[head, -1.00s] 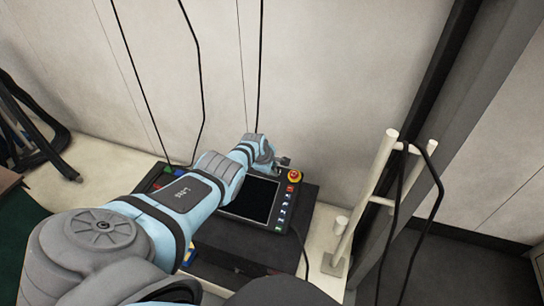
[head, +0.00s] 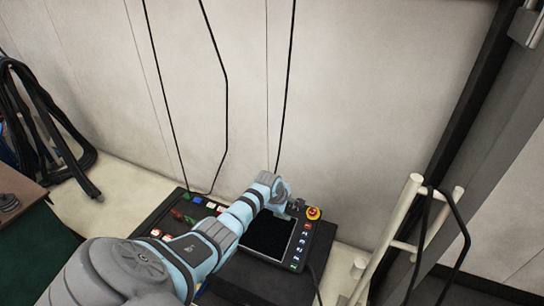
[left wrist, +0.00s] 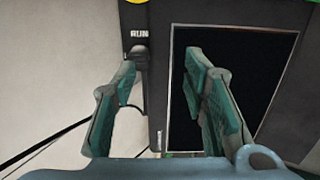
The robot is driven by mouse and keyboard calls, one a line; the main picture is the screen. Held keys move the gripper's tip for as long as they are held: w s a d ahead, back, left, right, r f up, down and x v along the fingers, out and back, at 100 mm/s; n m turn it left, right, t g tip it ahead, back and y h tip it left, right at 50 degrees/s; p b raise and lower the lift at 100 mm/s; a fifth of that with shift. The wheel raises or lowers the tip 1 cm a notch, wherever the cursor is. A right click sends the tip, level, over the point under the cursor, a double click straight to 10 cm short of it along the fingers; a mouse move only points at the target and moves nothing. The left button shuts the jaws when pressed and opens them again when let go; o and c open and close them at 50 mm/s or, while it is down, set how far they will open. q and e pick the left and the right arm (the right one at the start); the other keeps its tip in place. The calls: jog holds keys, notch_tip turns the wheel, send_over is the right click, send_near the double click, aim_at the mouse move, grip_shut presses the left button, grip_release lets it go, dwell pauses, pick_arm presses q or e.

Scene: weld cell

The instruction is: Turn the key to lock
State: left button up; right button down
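A dark teach pendant (head: 312,231) with a black screen (head: 268,236) and a red-and-yellow stop button (head: 313,213) sits beside the wall. My left gripper (head: 297,206) is at its upper edge, left of the stop button. In the left wrist view the key switch (left wrist: 139,53) is a dark knob-like part under the label RUN, left of the screen (left wrist: 225,85). My left gripper (left wrist: 161,64) is open, one finger close to the key switch and the other over the screen. I cannot tell whether that finger touches it. My right gripper is not in view.
A panel with coloured buttons (head: 183,214) is left of the pendant. A white pipe rack (head: 405,225) with a black cable stands at the right. Thin cables (head: 226,110) hang down the wall. A black hose coil (head: 50,125) is at the left.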

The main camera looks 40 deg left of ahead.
pick_arm(q)
jog(key=s+d, duration=0.1)
jog(key=s, duration=0.8)
jog(key=shift+s+d, duration=0.15)
jog(key=shift+d, duration=0.15)
